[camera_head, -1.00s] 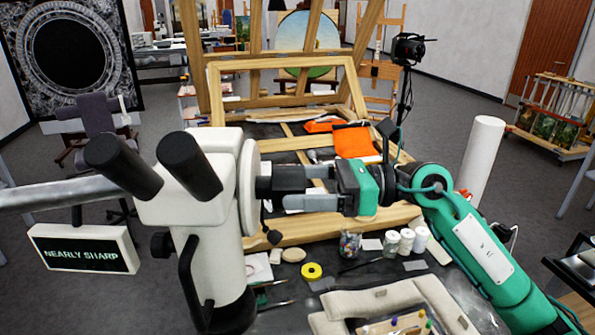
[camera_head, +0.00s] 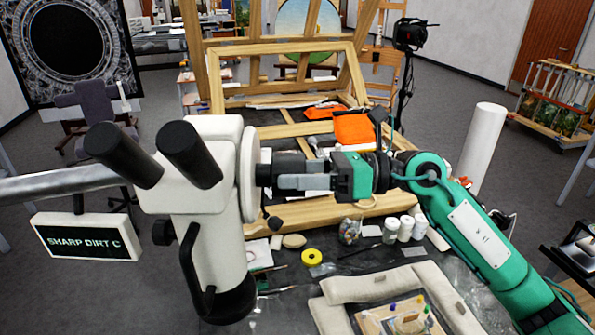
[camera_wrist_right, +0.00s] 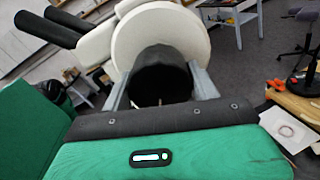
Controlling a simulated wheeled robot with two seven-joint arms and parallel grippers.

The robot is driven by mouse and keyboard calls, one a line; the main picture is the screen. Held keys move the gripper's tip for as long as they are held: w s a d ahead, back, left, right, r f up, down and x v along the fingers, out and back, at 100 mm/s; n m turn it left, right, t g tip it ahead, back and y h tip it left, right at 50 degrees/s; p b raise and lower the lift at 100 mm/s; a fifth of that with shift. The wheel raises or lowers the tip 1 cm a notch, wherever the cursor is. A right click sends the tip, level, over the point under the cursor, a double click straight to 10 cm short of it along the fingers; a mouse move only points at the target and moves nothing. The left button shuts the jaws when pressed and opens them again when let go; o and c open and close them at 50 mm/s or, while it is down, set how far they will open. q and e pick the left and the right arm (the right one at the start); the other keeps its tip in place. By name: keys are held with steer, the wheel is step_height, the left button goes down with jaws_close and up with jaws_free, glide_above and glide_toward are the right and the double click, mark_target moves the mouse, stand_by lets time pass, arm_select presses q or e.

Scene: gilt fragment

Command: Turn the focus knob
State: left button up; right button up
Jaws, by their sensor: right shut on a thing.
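The white microscope (camera_head: 190,185) with two black eyepieces stands at the left of the head view. Its black focus knob (camera_head: 265,174) sticks out to the right from a round white disc (camera_head: 247,180). In the right wrist view the knob (camera_wrist_right: 161,76) sits between two grey fingers. My right gripper (camera_head: 275,178) is shut on the knob, reaching in from the right. Its near finger hides part of the knob. A sign (camera_head: 87,238) on the microscope's left reads "SHARP DIRT C". My left gripper is not in view.
A wooden frame (camera_head: 285,56) and orange cloth (camera_head: 354,128) lie behind. A white roll (camera_head: 481,140) stands at right.

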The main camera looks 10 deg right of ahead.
steer(key=shift+m, duration=0.4)
steer(key=o, duration=1)
steer(key=shift+d, duration=0.1)
steer(key=shift+d+f, duration=0.1)
steer(key=shift+b+v, duration=3.75)
steer(key=shift+v, duration=3.05)
